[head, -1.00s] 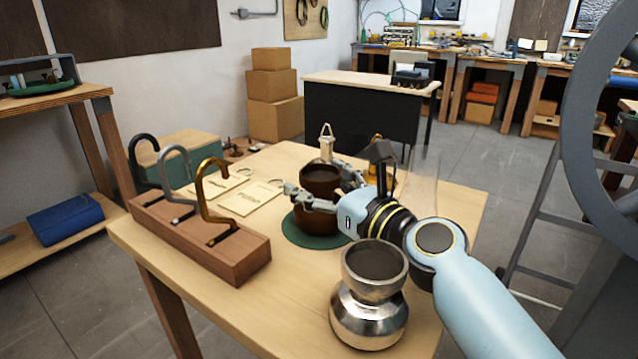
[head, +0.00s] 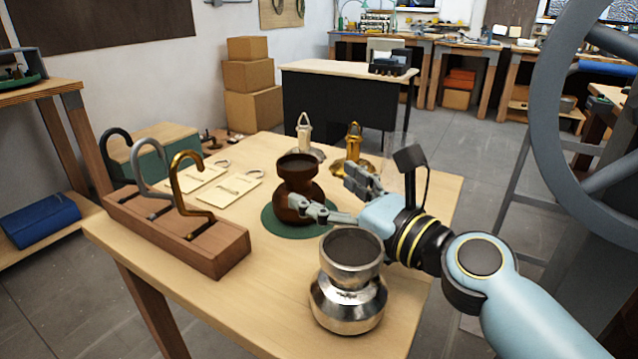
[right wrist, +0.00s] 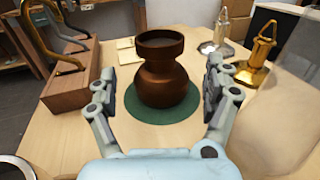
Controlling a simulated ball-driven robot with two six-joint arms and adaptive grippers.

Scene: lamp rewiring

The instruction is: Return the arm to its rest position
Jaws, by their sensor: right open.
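My right gripper (head: 340,197) is open and empty, just to the right of the brown vase (head: 296,190) in the head view. In the right wrist view the gripper's two fingers (right wrist: 160,88) stand wide apart, with the brown vase (right wrist: 163,75) upright beyond and between them, apart from both. The vase stands on a round green mat (head: 270,222). My light blue right arm comes in from the lower right, past a silver vase (head: 348,290). My left gripper is not in view.
A wooden block with several hooks (head: 190,235) stands at the left of the table (head: 210,310). Cards (head: 235,188) lie behind it. A silver lantern-like piece (head: 305,137) and a brass one (head: 352,150) stand at the back. A wheel (head: 560,130) rises at the right.

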